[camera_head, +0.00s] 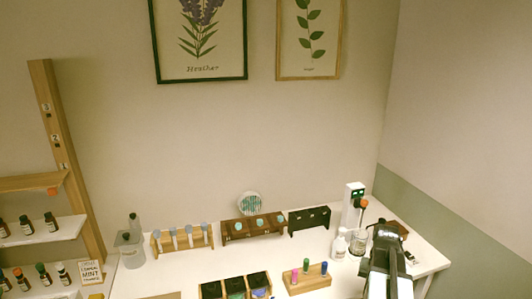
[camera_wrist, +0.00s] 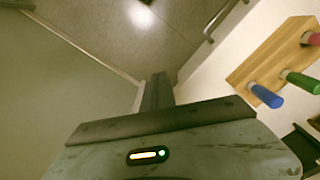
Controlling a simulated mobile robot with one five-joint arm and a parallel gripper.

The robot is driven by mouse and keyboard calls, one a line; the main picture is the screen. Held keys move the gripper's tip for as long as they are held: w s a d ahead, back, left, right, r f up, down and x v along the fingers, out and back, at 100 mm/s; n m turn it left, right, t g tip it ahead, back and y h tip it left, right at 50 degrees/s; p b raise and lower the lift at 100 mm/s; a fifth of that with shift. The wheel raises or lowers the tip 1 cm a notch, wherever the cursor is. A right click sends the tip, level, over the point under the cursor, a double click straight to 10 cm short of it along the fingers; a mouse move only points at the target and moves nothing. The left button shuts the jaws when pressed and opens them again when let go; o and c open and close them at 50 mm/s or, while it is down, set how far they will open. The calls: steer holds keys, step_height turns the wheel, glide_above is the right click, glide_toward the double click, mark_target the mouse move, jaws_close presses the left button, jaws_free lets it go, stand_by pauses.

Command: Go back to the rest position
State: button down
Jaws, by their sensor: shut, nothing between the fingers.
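My gripper (camera_wrist: 157,92) shows in the wrist view with its dark fingers together and nothing between them. It hangs over the floor beside the table's edge. In the head view my dark arm (camera_head: 388,262) stands at the right front of the table, and the fingertips cannot be made out there. A wooden block (camera_wrist: 262,60) with a blue (camera_wrist: 266,96), a green (camera_wrist: 302,82) and a red-pink piece (camera_wrist: 312,38) lies to the right of the gripper, apart from it. The same block (camera_head: 308,282) is left of my arm in the head view.
The white table (camera_head: 240,262) carries a rack of blue-topped tubes (camera_head: 182,240), a brown rack (camera_head: 252,230), a black rack (camera_head: 309,218) and open boxes (camera_head: 236,286). A glass beaker (camera_head: 358,243) and a white bottle (camera_head: 339,245) stand close to my arm. Shelves with bottles (camera_head: 27,225) stand left.

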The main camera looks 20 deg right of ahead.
steer(key=w+a+n, duration=0.1)
steer(key=w+a, duration=0.1)
steer(key=a, duration=0.4)
steer(key=w+a+f+n+b, duration=0.1)
steer(key=w+a+n, duration=0.1)
steer(key=a, duration=0.5)
steer(key=w+a+f+n, duration=0.1)
steer(key=w+a, duration=0.3)
steer(key=a, duration=0.3)
steer(key=shift+b, duration=0.3)
steer(key=a+n, duration=0.1)
steer(key=a, duration=0.2)
steer(key=a+n, duration=0.1)
steer(key=a, duration=0.7)
steer(key=shift+w+f+n+b, duration=0.25)
steer(key=shift+f+n+b, duration=0.05)
steer(key=shift+n+b, duration=0.1)
steer(key=shift+n, duration=0.6)
steer(key=a, duration=0.1)
steer(key=s+a, duration=0.1)
steer(key=a, duration=0.3)
steer(key=shift+s, duration=0.25)
